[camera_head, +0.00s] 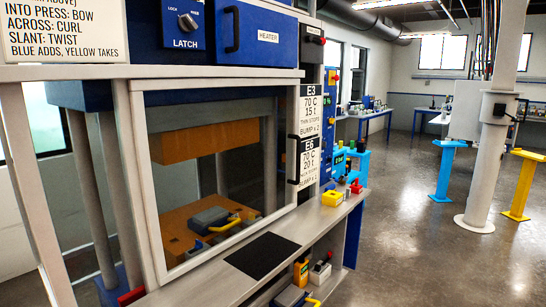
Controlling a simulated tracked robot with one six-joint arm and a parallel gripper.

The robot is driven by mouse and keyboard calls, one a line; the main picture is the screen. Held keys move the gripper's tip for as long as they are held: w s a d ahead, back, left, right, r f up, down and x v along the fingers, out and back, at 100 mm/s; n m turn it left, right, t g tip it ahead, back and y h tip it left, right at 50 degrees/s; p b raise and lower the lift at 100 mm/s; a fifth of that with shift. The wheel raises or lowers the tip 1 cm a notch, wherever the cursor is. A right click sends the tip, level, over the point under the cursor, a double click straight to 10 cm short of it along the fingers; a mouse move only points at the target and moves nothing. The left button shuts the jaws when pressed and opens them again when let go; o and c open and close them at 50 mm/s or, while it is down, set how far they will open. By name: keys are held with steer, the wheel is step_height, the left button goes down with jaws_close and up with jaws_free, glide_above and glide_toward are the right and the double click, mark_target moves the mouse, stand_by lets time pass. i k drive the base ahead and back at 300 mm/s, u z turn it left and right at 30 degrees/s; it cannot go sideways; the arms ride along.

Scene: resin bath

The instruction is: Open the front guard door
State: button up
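The front guard door (228,240) is a light grey frame with a clear pane, on the front of the press at left. It appears shut over the opening. A black vertical bar handle (292,161) is at its right side. Above the door is a blue latch panel (172,38) with a knob (188,22) marked LOCK at its left; the other word is hard to read. Through the pane I see an orange-brown upper block (200,141) and a grey mould with a yellow handle (210,217) on a lower block. My gripper is not in view.
A grey shelf (215,285) with a black mat (262,254) runs below the door. A yellow block (332,198) sits at its far end. Cards E3 and E6 hang right of the door. Blue (442,175) and yellow (522,180) stands flank a pillar. Open floor lies right.

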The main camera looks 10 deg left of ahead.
mark_target(135, 87)
steer(key=u, duration=0.4)
steer(key=i, duration=0.8)
steer(key=u, duration=0.65)
steer(key=i, duration=0.8)
steer(key=u, duration=0.25)
